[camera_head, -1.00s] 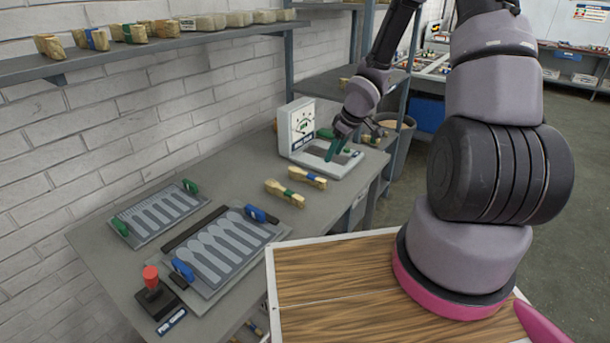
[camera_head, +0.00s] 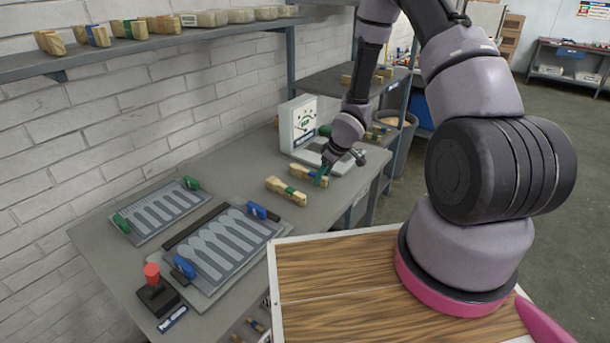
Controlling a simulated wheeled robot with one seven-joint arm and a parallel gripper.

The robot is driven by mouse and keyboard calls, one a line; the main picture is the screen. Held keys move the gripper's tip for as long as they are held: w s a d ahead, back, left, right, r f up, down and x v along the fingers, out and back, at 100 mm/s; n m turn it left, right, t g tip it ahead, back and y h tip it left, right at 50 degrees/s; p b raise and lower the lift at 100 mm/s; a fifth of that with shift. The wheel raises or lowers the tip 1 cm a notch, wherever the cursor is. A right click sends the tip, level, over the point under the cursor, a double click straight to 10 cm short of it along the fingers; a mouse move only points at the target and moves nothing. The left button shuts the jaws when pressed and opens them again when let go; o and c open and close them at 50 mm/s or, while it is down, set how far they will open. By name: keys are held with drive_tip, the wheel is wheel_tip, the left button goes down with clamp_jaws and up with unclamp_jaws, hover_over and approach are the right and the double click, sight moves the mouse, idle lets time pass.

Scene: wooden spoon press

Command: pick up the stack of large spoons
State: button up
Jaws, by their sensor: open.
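Two bundles of wooden spoons lie on the grey workbench. The nearer one has a green band (camera_head: 286,191). The other, just behind and to its right, has a blue band (camera_head: 308,174); blue handles also mark the mould with the larger spoon shapes.
A white scale (camera_head: 298,128) stands behind my gripper, partly hidden by my arm. A blue-handled mould (camera_head: 222,244), a green-handled mould (camera_head: 157,211) and a red-knobbed joystick (camera_head: 154,286) stand at the left. A wall shelf (camera_head: 205,40) holds more bundles. The bench between moulds and bundles is clear.

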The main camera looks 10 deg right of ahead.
drive_tip(key=shift+w+f, duration=0.1)
drive_tip(key=shift+f, duration=0.25)
clamp_jaws()
drive_tip(key=shift+r, duration=0.2)
